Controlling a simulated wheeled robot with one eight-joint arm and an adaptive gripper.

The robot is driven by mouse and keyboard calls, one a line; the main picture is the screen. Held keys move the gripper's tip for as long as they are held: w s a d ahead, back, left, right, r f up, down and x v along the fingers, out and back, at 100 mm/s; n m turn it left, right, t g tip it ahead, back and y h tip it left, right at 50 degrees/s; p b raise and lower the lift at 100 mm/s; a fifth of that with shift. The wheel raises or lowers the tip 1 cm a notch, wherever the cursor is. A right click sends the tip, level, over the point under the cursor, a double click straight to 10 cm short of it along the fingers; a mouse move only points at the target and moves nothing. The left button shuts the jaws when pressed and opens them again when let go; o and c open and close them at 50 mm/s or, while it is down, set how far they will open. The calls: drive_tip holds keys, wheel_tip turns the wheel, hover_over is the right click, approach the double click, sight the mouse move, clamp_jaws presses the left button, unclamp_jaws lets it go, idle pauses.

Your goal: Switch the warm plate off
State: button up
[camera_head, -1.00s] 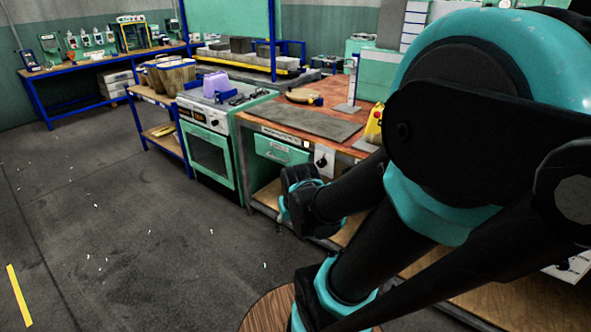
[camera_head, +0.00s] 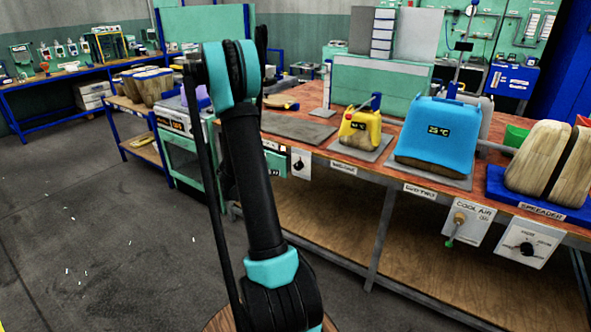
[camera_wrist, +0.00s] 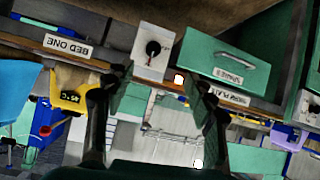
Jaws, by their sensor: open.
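The warm plate (camera_head: 297,127) looks like a flat dark grey slab on the red-brown bench top. A white switch panel with a black knob (camera_head: 299,165) is on the bench front below it. In the head view my arm hides the gripper.
A green drawer (camera_wrist: 228,63) labelled "SPARES" adjoins the switch panel. A yellow block (camera_head: 360,129) and a blue 25 °C block (camera_head: 437,133) stand along the bench. Another knob panel (camera_head: 526,244) and a cool air valve (camera_head: 461,222) are further right.

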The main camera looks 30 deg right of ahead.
drive_tip(key=m+h, duration=0.2)
approach(297, 168)
drive_tip(key=x, duration=0.9)
drive_tip(key=shift+w, duration=0.1)
drive_tip(key=c, duration=1.2)
drive_tip(key=shift+o, duration=0.2)
